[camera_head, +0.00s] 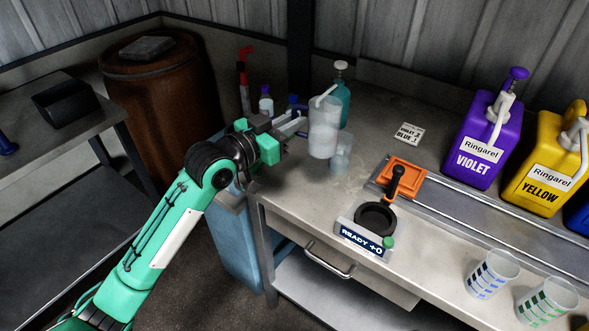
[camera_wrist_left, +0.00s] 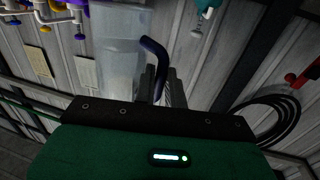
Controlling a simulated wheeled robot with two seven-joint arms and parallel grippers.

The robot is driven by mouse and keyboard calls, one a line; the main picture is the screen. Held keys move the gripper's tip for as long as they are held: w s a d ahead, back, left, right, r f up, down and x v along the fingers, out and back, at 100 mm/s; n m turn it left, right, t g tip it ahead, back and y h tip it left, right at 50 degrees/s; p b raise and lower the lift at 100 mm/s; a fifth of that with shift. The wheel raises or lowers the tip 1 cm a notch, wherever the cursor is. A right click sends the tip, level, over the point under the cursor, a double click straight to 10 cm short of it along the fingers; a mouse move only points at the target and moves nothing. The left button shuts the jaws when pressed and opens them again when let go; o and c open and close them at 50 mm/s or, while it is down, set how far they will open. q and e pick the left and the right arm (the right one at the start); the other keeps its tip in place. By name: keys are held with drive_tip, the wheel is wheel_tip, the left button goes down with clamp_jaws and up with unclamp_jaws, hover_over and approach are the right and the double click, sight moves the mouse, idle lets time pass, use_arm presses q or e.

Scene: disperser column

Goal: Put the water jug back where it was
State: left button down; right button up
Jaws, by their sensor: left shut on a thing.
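The water jug (camera_head: 323,132) is a translucent whitish container with a pale spout at its top. It is upright at the back left of the workbench (camera_head: 290,190). Whether the jug's base touches the bench I cannot tell. My right gripper is not in view.
A clear cup (camera_head: 341,153) stands close in front of the jug, and a teal pump bottle (camera_head: 340,98) behind it. Small bottles (camera_head: 266,102) stand behind my gripper. An orange-and-black device (camera_head: 377,215) sits on the front edge. Violet (camera_head: 480,140) and yellow (camera_head: 545,165) jugs stand right.

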use_arm(q)
wheel_tip(320, 180, down, 13)
drive_tip(key=shift+r, duration=0.1)
idle(0.3)
drive_tip(key=c, duration=1.9)
unclamp_jaws()
drive_tip(key=shift+f, duration=0.3)
drive_tip(key=o, duration=0.4)
drive_tip(key=shift+o, duration=0.2)
drive_tip(key=shift+r, duration=0.15)
